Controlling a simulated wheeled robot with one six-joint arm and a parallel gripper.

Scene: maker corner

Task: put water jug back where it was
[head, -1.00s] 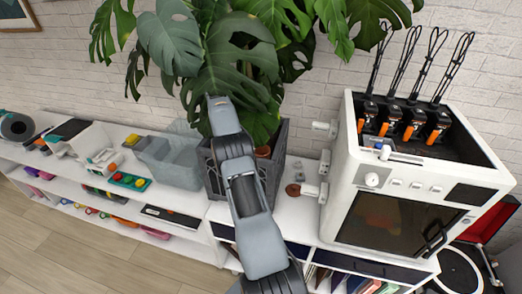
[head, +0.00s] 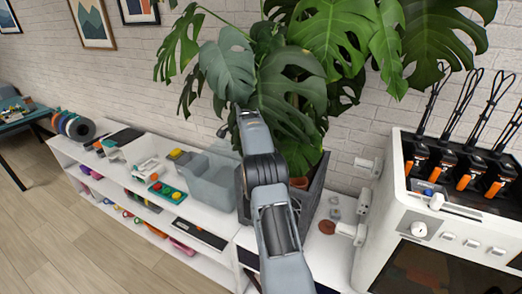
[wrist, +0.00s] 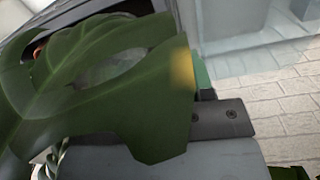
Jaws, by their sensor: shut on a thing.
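My gripper (wrist: 222,118) shows only in part in the wrist view, as a grey plate with two screws. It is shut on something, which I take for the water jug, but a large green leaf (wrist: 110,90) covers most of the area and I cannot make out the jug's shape. A narrow green and yellow strip shows beside the leaf; I cannot tell what it belongs to. In the head view my arm reaches toward the plant, and the gripper and the held thing are hidden behind the arm and leaves.
A monstera (head: 285,85) in a dark planter (head: 312,205) stands close around my arm. A translucent tub (head: 210,180) is left of it on the white shelf (head: 130,190). A white machine (head: 450,220) with orange tools stands at right. Open floor (head: 60,230) lies at front left.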

